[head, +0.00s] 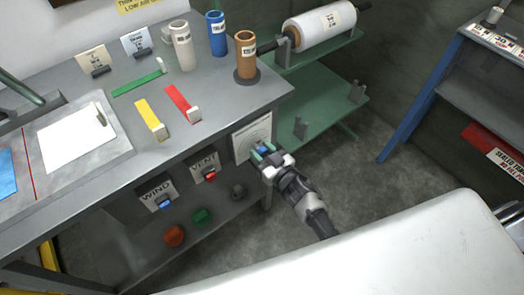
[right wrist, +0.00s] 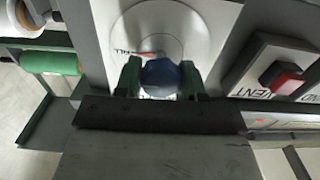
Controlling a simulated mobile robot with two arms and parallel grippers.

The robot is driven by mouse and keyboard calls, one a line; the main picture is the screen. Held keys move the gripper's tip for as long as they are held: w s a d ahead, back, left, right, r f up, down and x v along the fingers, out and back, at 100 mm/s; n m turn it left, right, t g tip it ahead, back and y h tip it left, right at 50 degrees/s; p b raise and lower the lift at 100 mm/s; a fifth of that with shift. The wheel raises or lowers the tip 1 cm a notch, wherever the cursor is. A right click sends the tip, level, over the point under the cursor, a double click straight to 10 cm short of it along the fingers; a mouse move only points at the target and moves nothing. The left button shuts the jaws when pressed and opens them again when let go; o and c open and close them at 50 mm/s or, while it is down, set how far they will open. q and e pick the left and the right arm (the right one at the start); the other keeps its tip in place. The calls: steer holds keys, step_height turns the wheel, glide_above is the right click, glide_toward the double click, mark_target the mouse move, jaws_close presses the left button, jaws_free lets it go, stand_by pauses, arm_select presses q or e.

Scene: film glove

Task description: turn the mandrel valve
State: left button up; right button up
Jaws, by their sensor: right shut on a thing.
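The mandrel valve shows as a round blue knob (right wrist: 160,77) in front of a white dial plate (right wrist: 115,20) in the right wrist view. The dial has a grey circle, a short red pointer and lettering that seems to read FILL. My right gripper (right wrist: 161,80) is shut on the blue knob, with one green fingertip on each side of it. In the head view my right gripper (head: 264,152) is at the bench's right front corner, before the white dial plate (head: 250,137). It covers most of the knob there. My left gripper is not in view.
The WIND switch (head: 165,201) and the red VENT switch (head: 209,174) sit left of the dial under the bench top (head: 90,170). A film roll (head: 320,25) is on a green rack behind. The floor (head: 340,165) right of the gripper is clear.

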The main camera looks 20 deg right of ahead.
steer(key=n+b, duration=0.1)
steer(key=n, duration=0.3)
steer(key=shift+f+n, duration=0.1)
steer(key=shift+n, duration=0.3)
steer(key=n+b, duration=0.1)
steer(key=n, duration=0.3)
steer(key=shift+s+a+n, duration=0.1)
steer(key=shift+a+n, duration=0.05)
steer(key=shift+n, duration=0.15)
steer(key=n+b, duration=0.1)
steer(key=n, duration=0.3)
steer(key=shift+f+b, duration=0.2)
steer(key=shift+b, duration=0.15)
steer(key=shift+n+b, duration=0.65)
steer(key=shift+n, duration=1.45)
steer(key=o, duration=0.9)
